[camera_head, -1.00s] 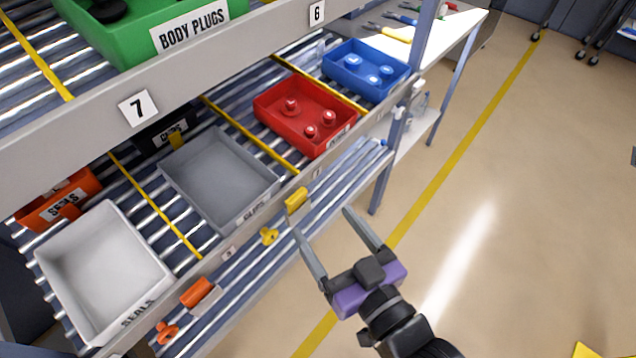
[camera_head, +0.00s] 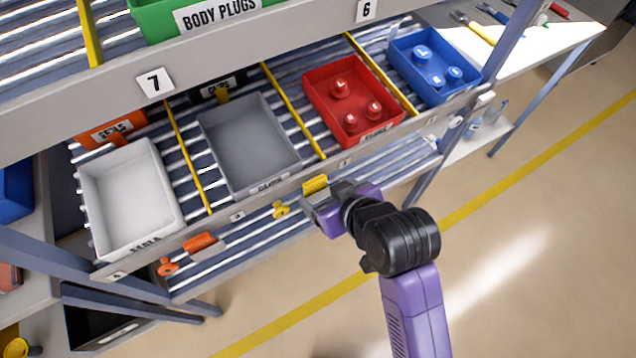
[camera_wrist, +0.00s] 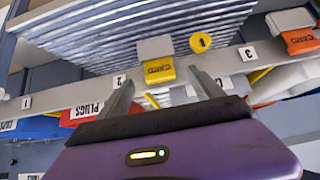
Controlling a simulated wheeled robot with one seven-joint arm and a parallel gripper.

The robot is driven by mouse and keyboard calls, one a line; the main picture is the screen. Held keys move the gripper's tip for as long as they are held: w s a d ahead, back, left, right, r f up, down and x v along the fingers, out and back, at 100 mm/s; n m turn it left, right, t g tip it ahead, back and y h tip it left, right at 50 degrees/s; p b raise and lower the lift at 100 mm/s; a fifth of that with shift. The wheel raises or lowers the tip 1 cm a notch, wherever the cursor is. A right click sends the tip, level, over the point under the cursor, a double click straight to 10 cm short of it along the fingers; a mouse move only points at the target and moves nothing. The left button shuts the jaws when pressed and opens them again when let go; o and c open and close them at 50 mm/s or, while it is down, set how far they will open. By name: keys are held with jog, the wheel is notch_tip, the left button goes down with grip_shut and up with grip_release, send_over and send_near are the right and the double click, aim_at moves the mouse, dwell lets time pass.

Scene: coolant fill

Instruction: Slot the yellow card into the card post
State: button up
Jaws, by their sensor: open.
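The yellow card (camera_head: 315,184) sits in a grey holder on the lower front rail of the rack. In the wrist view, the yellow card (camera_wrist: 160,66) shows lettering, and the grey holder (camera_wrist: 155,46) is behind it. A small yellow fitting with a round end (camera_head: 280,209) is just left of the card. It shows as a yellow disc (camera_wrist: 200,42) in the wrist view; I cannot tell if it is the card post. My gripper (camera_head: 318,202) is open and empty at the rail. In the wrist view its fingertips (camera_wrist: 158,76) are on either side of the card, apparently short of it.
An orange card (camera_head: 199,241) and orange fitting (camera_head: 168,266) are farther left on the rail. Above are a white bin (camera_head: 133,200), a grey bin (camera_head: 250,145), a red bin (camera_head: 352,100) and a blue bin (camera_head: 433,65). Open floor (camera_head: 520,240) lies to the right.

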aim_at(317, 186)
jog(key=shift+p+x, duration=0.5)
jog(key=shift+x, duration=2.4)
jog(key=shift+w, duration=0.1)
jog(key=c, duration=1.4)
jog(key=shift+r, duration=0.2)
